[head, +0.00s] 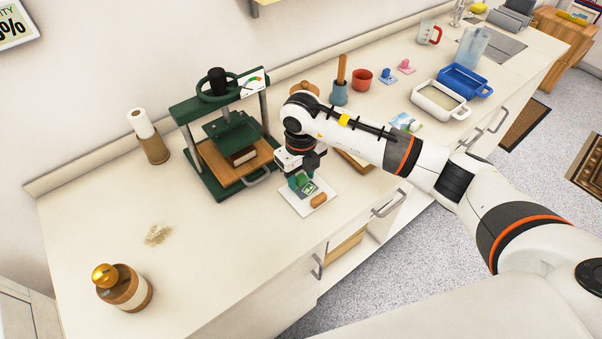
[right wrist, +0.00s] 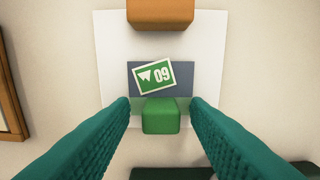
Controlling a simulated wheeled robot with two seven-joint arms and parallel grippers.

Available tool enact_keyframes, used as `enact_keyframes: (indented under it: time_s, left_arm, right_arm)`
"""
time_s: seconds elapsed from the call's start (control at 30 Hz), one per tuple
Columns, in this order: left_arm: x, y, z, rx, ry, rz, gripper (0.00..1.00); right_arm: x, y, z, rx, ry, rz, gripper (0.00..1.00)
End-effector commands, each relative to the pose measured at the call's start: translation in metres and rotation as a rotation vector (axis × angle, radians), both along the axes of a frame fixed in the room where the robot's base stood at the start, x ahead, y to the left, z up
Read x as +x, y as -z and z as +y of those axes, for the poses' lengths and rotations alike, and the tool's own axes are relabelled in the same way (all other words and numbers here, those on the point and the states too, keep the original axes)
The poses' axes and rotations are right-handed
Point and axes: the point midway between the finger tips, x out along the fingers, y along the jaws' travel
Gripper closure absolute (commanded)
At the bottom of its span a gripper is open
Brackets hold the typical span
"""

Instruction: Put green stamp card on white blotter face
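The green stamp card (right wrist: 155,77) lies on the white blotter (right wrist: 208,45). It shows a tilted green stamp marked 09 on a slate-blue panel, with a green grip block (right wrist: 160,116) at its near edge. In the head view the card (head: 309,189) and blotter (head: 299,208) are on the counter, partly covered by my right gripper (head: 298,181). My right gripper's teal fingers (right wrist: 160,108) are open on either side of the green block, with a gap visible at each side. A brown block (right wrist: 160,12) sits at the blotter's far edge. My left gripper is not in view.
A green press (head: 189,112) with a wooden bed stands left of the blotter. A wooden-edged item (head: 355,162) lies right of it, partly behind my arm. A brown jar (head: 125,290) stands at the front left. The counter between jar and blotter is mostly clear.

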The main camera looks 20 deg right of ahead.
Motion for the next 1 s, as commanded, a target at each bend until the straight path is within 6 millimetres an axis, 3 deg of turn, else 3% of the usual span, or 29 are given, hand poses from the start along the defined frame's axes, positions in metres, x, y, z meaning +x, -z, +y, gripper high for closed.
enact_keyframes:
  time_s: [0.27, 0.7, 1.0]
  left_arm:
    - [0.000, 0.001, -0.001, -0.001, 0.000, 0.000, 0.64]
    - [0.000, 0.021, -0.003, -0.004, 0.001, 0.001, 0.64]
    - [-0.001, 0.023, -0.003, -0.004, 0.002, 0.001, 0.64]
  right_arm:
    - [0.001, -0.012, 0.000, 0.000, -0.001, -0.004, 0.58]
    - [0.001, -0.100, 0.000, 0.000, 0.000, -0.004, 0.58]
    - [0.000, -0.123, 0.000, 0.000, 0.000, 0.000, 0.58]
